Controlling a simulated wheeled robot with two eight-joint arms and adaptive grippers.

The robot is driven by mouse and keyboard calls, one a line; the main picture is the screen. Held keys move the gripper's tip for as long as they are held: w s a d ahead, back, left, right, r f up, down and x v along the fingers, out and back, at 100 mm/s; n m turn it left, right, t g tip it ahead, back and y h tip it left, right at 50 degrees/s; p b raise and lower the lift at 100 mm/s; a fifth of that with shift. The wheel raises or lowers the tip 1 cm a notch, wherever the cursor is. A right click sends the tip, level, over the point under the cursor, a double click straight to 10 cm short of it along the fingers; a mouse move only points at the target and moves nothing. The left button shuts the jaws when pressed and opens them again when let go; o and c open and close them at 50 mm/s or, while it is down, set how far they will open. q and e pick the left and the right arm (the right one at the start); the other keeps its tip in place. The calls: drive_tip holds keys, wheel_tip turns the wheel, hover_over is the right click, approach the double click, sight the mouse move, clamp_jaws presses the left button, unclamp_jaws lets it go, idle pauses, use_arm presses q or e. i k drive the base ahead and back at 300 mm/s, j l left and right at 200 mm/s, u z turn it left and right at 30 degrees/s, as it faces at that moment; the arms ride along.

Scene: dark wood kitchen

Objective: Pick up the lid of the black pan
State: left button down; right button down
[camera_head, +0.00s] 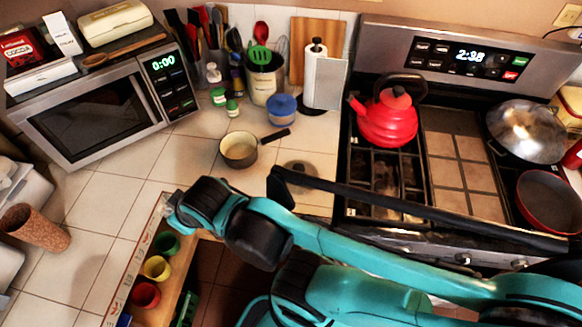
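A shiny silver domed lid (532,128) covers a dark pan (494,147) on the back right of the stove. Only a little of the pan's dark edge shows around the lid. Neither gripper's fingers can be made out. My teal and black arm (390,262) stretches across the lower picture from the right, in front of the stove and counter. It is well apart from the lid.
A red kettle (388,118) stands on the back left of the stove, and an open red-rimmed pan (550,202) is at the front right. A small saucepan (239,151) sits on the counter. A microwave (95,110) stands at the left. The stove's middle (458,165) is clear.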

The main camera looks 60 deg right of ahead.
sight(303, 166)
drive_tip(key=z, duration=2.2)
